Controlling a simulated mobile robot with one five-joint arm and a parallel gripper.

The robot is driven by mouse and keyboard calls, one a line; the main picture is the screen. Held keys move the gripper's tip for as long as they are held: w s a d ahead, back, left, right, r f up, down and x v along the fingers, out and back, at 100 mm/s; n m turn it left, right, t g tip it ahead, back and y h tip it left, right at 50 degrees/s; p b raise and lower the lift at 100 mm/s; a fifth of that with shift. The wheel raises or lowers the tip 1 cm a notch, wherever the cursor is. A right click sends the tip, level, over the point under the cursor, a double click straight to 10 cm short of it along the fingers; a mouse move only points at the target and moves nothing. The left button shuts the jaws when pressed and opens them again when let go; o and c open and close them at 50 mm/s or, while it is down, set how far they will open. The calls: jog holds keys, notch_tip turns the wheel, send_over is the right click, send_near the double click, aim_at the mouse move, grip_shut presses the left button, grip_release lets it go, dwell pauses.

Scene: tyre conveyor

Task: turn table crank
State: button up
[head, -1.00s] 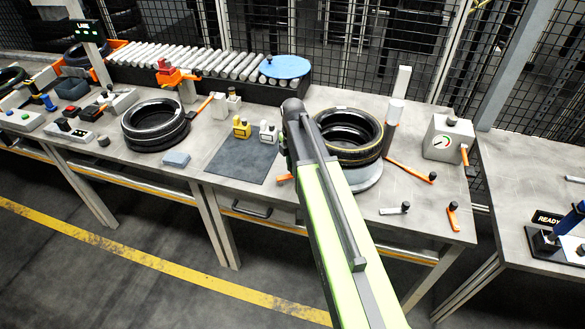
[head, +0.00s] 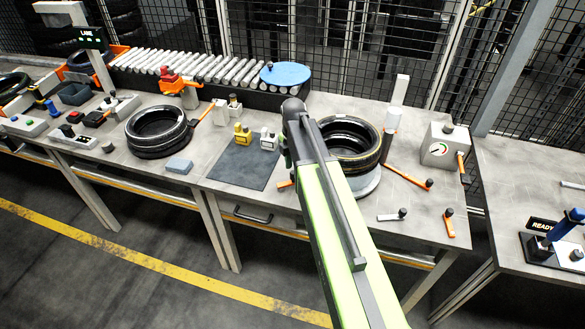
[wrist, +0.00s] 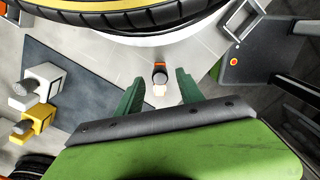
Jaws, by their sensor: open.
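The turntable (head: 368,186) is a pale round plate on the middle table with a black tyre (head: 350,140) lying on it. A short orange crank piece (head: 285,184) shows at its left side, partly hidden by my arm. In the wrist view an orange and dark handle with a pale tip (wrist: 160,76) stands between and just beyond my gripper's (wrist: 158,92) two green fingers. The fingers are apart and do not visibly touch it. The tyre (wrist: 130,14) and the turntable's pale rim (wrist: 150,39) are at the top of that view. In the head view my arm hides the fingers.
A dark mat (head: 240,170) with a yellow block (head: 242,134) and a white block (head: 268,140) lies to the left. An orange lever with a dark knob (head: 408,177) lies right of the turntable. A gauge box (head: 445,147) stands farther right. Another tyre (head: 158,132) lies left.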

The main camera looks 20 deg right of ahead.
notch_tip(320, 180, up, 14)
jog(key=p, duration=1.2)
jog(key=shift+f, duration=0.15)
jog(key=s+a+f+m+b, duration=0.3)
jog(key=s+m, duration=0.3)
jog(key=m, duration=0.4)
jog(key=s+a+f+m+b, duration=0.3)
jog(key=s+a+m, duration=0.3)
jog(key=m, duration=0.4)
jog(key=shift+s+a, duration=0.2)
jog(key=shift+s, duration=0.2)
